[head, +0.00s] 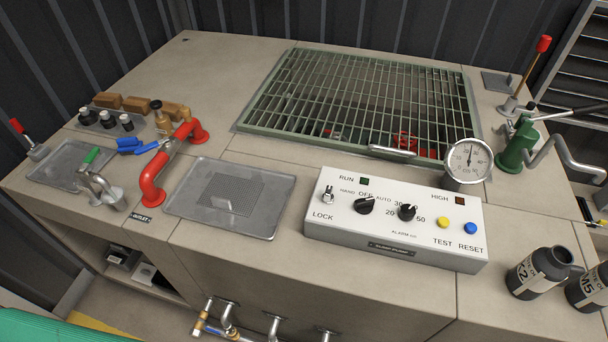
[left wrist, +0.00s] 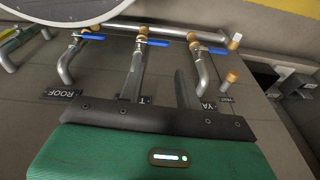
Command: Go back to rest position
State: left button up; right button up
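My left gripper (left wrist: 160,78) shows in the left wrist view, with its green body and dark bar at the bottom. Its two fingers stand apart with nothing between them, in front of the grey cabinet face. Pipes with blue lever valves (left wrist: 153,42) lie beyond the fingers, and I cannot tell whether the fingers touch anything. My right gripper is in no view.
The counter carries a control box (head: 395,222), a gauge (head: 468,160), a red pipe (head: 165,165), a metal tray (head: 230,198) and a green-framed grate (head: 360,95). Dark bottles (head: 538,272) stand at the right. Pipes (head: 228,318) stick out of the cabinet front.

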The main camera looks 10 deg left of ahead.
pick_arm(q)
jog(key=s+a+f+g, duration=0.1)
jog(key=s+a+f, duration=0.2)
jog(key=s+f, duration=1.2)
jog(key=shift+s+f, duration=0.15)
jog(key=shift+s, duration=0.9)
